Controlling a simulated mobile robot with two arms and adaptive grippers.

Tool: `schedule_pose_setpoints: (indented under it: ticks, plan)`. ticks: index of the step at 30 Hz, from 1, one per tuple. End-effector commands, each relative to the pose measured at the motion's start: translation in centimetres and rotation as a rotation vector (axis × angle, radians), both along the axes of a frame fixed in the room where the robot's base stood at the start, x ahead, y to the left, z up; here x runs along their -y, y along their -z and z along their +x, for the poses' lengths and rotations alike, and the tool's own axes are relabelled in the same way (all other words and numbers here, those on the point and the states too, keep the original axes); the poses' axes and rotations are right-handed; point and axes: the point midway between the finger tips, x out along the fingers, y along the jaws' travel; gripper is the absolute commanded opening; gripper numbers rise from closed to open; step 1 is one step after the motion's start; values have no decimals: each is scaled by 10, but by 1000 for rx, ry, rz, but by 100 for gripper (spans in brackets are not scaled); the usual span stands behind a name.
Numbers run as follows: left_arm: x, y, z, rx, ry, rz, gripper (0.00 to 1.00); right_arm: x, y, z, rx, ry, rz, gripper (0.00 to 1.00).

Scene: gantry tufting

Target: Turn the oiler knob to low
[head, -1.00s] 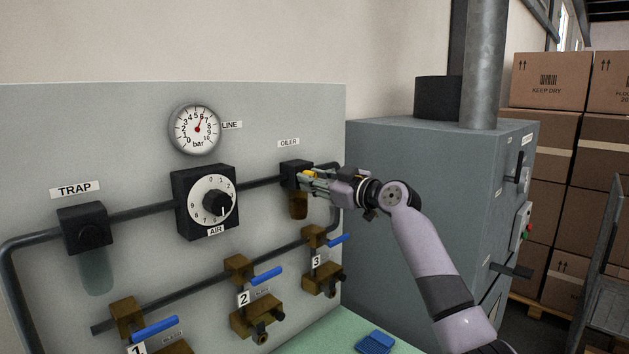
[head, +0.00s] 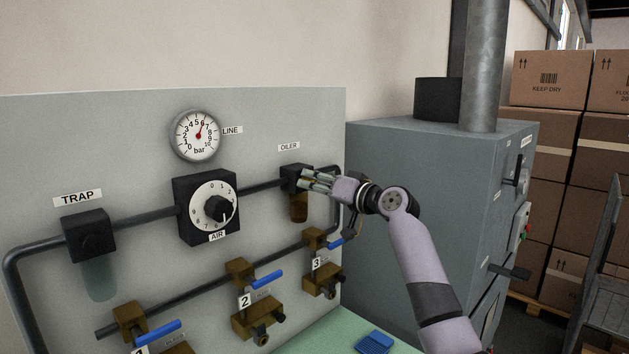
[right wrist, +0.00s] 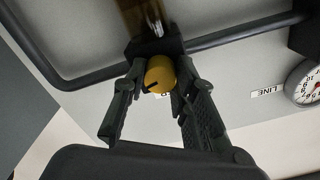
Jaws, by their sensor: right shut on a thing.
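The oiler (head: 297,177) is a dark block with an amber bowl on the pipe, at the right of the grey panel under its OILER label. Its yellow knob (right wrist: 160,74) shows in the right wrist view, round with a dark pointer mark. My right gripper (head: 308,178) is at the front of the oiler. In the right wrist view its two fingers (right wrist: 161,82) are on either side of the knob and shut on it. In the head view the gripper hides most of the knob. My left gripper is in neither view.
The air regulator dial (head: 207,208) and the line gauge (head: 195,135) are left of the oiler. Valve 3 with its blue handle (head: 336,243) is just below my gripper. A grey cabinet (head: 430,230) stands close behind my right arm. A blue object (head: 375,342) lies on the green surface.

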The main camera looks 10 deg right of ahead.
Motion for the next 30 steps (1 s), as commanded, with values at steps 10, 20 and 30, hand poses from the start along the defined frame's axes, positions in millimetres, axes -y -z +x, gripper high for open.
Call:
schedule_pose_setpoints:
  ticks: [10, 20, 30]
  plan:
    - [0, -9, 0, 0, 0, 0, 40, 1, 0, 0, -100, 1, 150, 0]
    - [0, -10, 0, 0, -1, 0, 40, 1, 0, 0, -126, 2, 190, 0]
    - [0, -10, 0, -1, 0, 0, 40, 1, 0, 0, -126, 2, 190, 27]
